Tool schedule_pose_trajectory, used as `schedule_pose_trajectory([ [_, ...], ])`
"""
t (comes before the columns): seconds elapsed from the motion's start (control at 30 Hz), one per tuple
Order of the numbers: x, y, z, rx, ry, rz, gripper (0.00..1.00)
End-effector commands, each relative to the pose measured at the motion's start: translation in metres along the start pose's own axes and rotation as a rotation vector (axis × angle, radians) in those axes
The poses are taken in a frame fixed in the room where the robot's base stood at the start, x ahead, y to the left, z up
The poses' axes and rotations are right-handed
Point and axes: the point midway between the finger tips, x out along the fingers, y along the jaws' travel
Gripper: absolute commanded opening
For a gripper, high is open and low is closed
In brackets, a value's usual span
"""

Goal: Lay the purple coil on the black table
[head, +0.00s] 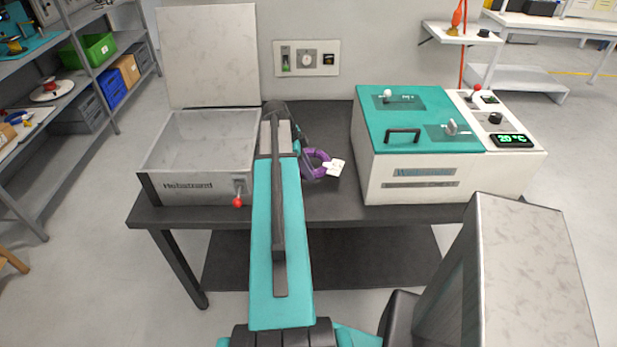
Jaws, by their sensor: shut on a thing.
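The purple coil (309,165) shows just right of my arm's far end, over the middle of the black table (335,120). A white tag (335,167) hangs at its right side. My gripper (303,160) is mostly hidden behind my teal arm and is shut on the coil. Part of the coil's left side is hidden too. I cannot tell whether the coil touches the table top.
An open grey box (205,185) with a raised lid and red knob stands on the table's left. A white machine with a teal top (420,115) stands on the right. Bare table lies between them. Shelves (75,90) with bins line the left.

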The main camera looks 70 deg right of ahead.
Motion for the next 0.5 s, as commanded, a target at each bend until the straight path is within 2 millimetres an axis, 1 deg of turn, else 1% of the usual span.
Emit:
schedule_pose_trajectory([
  [0.17, 0.003, 0.000, 0.001, 0.001, 0.001, -0.001, 0.00],
  [0.5, 0.029, 0.000, 0.011, 0.001, 0.001, 0.000, 0.00],
])
